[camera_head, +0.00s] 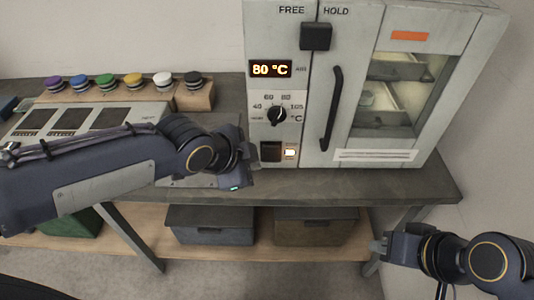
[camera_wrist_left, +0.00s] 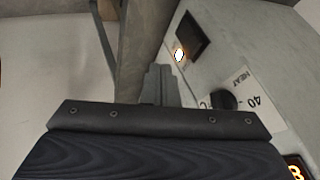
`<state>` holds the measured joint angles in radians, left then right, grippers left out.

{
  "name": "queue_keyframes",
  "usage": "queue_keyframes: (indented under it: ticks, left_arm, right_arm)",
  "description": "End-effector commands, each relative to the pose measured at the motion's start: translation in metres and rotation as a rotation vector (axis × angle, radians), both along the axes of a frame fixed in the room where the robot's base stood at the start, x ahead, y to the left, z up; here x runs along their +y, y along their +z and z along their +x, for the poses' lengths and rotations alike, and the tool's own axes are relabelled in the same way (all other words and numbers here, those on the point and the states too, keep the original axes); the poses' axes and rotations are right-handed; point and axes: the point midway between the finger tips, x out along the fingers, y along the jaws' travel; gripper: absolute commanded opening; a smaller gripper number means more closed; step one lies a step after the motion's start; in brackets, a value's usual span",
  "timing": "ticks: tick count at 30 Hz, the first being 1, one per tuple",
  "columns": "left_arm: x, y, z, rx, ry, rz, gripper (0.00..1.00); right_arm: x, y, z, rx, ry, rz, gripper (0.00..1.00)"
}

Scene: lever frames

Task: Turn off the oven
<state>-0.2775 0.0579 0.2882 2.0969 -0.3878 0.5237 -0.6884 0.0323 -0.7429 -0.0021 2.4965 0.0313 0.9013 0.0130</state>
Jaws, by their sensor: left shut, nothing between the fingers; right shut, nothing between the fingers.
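The oven (camera_head: 352,165) is a grey-white cabinet on the bench, with its display (camera_head: 270,69) reading 80 °C. Below are a black dial (camera_head: 276,114), a dark square switch (camera_head: 271,152) and a lit white lamp (camera_head: 290,153). The left wrist view also shows the switch (camera_wrist_left: 188,36), lamp (camera_wrist_left: 179,54) and dial (camera_wrist_left: 222,99). My left gripper (camera_head: 246,160) is shut and empty, just left of the switch; its fingertips (camera_wrist_left: 160,84) appear apart from the panel. My right gripper (camera_head: 378,246) is shut and empty, low at the right beyond the bench's front edge.
The oven door has a black vertical handle (camera_head: 332,108) and a dark latch block (camera_head: 316,36) under FREE and HOLD. A row of coloured knobs (camera_head: 106,82) stands on a box at the left. Lidded bins (camera_head: 210,224) sit on the lower shelf. Bench space right of the oven is clear.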

Motion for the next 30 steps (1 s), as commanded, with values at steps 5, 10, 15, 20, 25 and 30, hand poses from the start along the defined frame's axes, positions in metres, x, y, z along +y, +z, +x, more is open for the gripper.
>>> queue_keyframes:
  ticks: [5,10,15,20,25,30]
  left_arm:
    - [-0.016,-0.033,0.017,0.005,-0.003,0.001,0.0]
    - [-0.03,-0.062,0.035,0.004,-0.003,0.0,0.0]
    - [-0.032,-0.06,0.061,0.003,0.004,-0.002,0.0]
    - [-0.032,-0.058,0.075,0.002,0.002,-0.001,0.0]
    - [-0.032,-0.059,0.08,0.002,0.001,-0.001,0.0]
    - [-0.032,-0.059,0.08,0.002,0.001,-0.001,0.0]
  right_arm:
    - [0.0,-0.011,0.0,0.0,0.0,0.0,0.0]
    - [0.0,-0.02,0.0,0.0,0.0,0.0,0.0]
    - [0.0,-0.01,0.0,0.0,0.0,0.0,0.0]
    - [0.0,-0.007,0.0,0.0,0.0,0.0,0.0]
    - [0.0,-0.007,0.0,0.0,0.0,0.0,0.0]
    - [0.0,-0.007,0.0,0.0,0.0,0.0,0.0]
